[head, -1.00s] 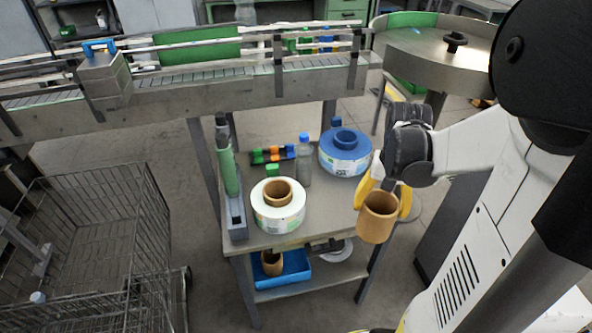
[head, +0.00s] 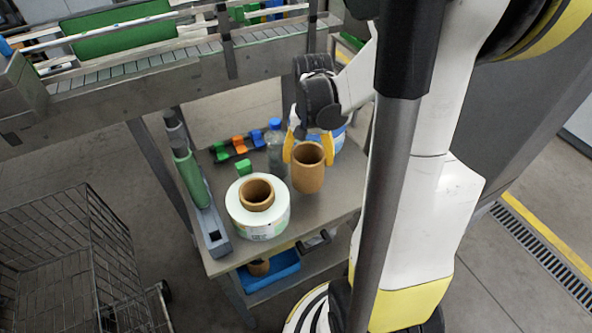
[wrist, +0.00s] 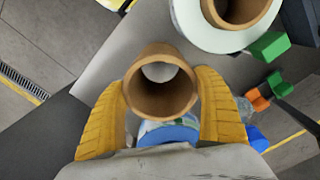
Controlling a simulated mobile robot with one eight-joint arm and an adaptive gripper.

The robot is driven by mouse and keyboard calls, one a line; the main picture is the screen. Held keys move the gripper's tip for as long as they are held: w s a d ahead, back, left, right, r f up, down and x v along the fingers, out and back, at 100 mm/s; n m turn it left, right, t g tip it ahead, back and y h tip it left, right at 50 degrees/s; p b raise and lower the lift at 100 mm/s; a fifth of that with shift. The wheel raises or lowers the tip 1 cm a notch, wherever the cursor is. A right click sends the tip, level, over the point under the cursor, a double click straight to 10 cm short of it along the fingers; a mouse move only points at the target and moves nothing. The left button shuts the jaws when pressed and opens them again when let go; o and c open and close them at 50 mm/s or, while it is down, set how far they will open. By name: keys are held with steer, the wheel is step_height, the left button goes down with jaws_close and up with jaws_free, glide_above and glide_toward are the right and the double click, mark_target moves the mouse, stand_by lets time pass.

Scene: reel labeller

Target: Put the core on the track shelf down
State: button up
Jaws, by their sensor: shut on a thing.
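My gripper (head: 308,142) has its yellow fingers shut on a brown cardboard core (head: 308,172). In the head view the core is upright, open end up, over the right part of the small table, to the right of the white reel. In the wrist view the core (wrist: 160,88) sits between both yellow fingers (wrist: 162,105), and I look through its hollow. I cannot tell whether its bottom touches the table. No shelf marked as a track shelf can be made out; the grey table top (head: 222,255) is the nearest surface.
A white reel (head: 257,210) with a brown core stands just left. A blue reel (head: 340,138) is partly hidden behind my gripper. A clear bottle (head: 275,150), coloured clips (head: 238,146) and a green roller (head: 190,178) stand behind and left. A blue tray (head: 275,272) lies below. A wire cart (head: 65,250) is at left.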

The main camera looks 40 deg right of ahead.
steer(key=shift+w+a+f, duration=0.2)
steer(key=shift+w+f, duration=0.1)
steer(key=shift+w, duration=0.15)
steer(key=shift+w+a+f, duration=0.2)
steer(key=shift+w+f, duration=0.1)
steer(key=shift+w, duration=0.15)
steer(key=shift+w+f+b, duration=0.1)
steer(key=shift+f+b, duration=0.1)
steer(key=shift+b, duration=0.1)
step_height(320, 180, down, 4)
steer(key=shift+r+b, duration=0.1)
steer(key=shift+b, duration=0.85)
steer(key=shift+r, duration=0.1)
steer(key=o, duration=1.3)
